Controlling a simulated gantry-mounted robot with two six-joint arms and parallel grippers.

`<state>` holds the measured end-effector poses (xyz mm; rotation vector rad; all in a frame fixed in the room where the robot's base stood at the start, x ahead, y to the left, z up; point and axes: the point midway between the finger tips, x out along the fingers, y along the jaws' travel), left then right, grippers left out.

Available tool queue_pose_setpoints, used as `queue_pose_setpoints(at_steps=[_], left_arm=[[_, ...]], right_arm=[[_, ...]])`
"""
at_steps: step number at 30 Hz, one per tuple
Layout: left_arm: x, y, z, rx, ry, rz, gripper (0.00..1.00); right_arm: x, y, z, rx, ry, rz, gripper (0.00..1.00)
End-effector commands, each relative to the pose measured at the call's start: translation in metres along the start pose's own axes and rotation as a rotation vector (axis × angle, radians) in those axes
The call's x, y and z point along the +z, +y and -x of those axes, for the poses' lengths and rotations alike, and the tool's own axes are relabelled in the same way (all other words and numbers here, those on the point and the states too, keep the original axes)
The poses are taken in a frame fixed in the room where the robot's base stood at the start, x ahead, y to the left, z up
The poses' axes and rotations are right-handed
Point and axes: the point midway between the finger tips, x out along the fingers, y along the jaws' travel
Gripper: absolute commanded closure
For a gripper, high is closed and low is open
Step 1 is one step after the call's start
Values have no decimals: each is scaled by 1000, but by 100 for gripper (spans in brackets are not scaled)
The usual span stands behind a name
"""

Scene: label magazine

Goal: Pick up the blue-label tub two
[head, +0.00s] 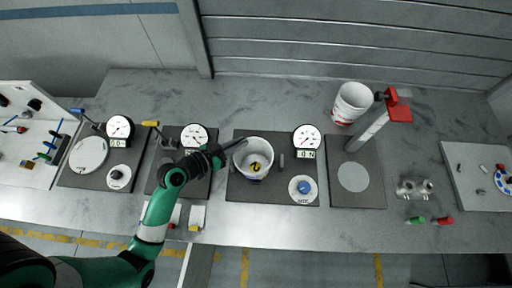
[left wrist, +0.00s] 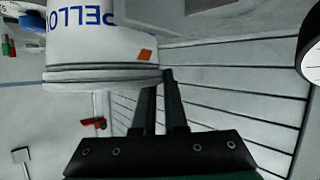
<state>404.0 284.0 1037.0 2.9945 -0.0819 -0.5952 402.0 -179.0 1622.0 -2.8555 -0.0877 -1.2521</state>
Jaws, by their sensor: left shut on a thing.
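The white tub two (head: 265,149), open at the top with a dark 2 on yellow inside, stands over the dark middle plate in the head view. In the left wrist view the tub (left wrist: 110,50) fills the upper left, upside down, with blue letters and an orange mark. My left gripper (head: 241,143) reaches the tub's upper left rim from the left. In the left wrist view the fingers (left wrist: 160,85) are close together at the rim, shut on it. Whether the tub's base touches the plate is hard to tell. My right gripper is not in view.
A white-and-red tub (head: 351,102) stands behind a grey stand with a red top (head: 399,107) at the right. Round gauges (head: 306,138) and a blue knob (head: 304,187) flank the tub. Metal fittings (head: 414,189) lie at the right. The bench's back middle is clear.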

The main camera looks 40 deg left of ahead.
Motion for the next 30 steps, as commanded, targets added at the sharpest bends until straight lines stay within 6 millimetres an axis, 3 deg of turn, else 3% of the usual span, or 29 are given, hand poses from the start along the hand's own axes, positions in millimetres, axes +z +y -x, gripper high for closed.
queue_pose_setpoints(at_steps=[10,17,20,25,30], left_arm=[[0,1,1,2,-8,1,100],[-30,4,12,1,-1,-2,100],[-42,17,31,3,-2,-2,100],[-75,45,75,3,-4,0,100],[-69,79,113,7,-5,-2,100]], right_arm=[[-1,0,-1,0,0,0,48],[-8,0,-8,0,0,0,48],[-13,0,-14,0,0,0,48],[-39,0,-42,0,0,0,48],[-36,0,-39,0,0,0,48]])
